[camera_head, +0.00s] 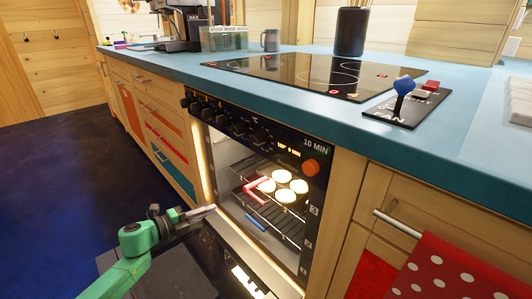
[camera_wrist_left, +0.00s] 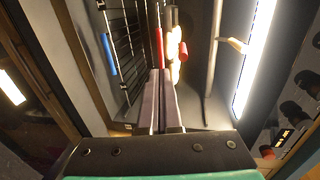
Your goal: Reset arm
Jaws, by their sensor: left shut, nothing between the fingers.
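My left gripper (camera_head: 210,211) comes in from the lower left on a green arm and is at the front of the open oven (camera_head: 228,148), above its lowered door (camera_head: 185,268). Its fingers also show in the left wrist view (camera_wrist_left: 160,98), closed together and empty, pointing into the oven. Inside the oven, several round pale pieces (camera_head: 284,185) sit near a red bar (camera_head: 258,186) on a rack (camera_head: 270,208). A blue bar (camera_head: 256,222) shows lower down, and also in the left wrist view (camera_wrist_left: 108,54). My right gripper is out of view.
The blue counter (camera_head: 260,82) above the oven carries a black cooktop (camera_head: 310,72), a dark cylinder (camera_head: 351,32), a grey mug (camera_head: 270,40) and a panel with a blue knob (camera_head: 404,85). A red dotted towel (camera_head: 455,275) hangs at the right. The dark floor (camera_head: 70,165) at the left is clear.

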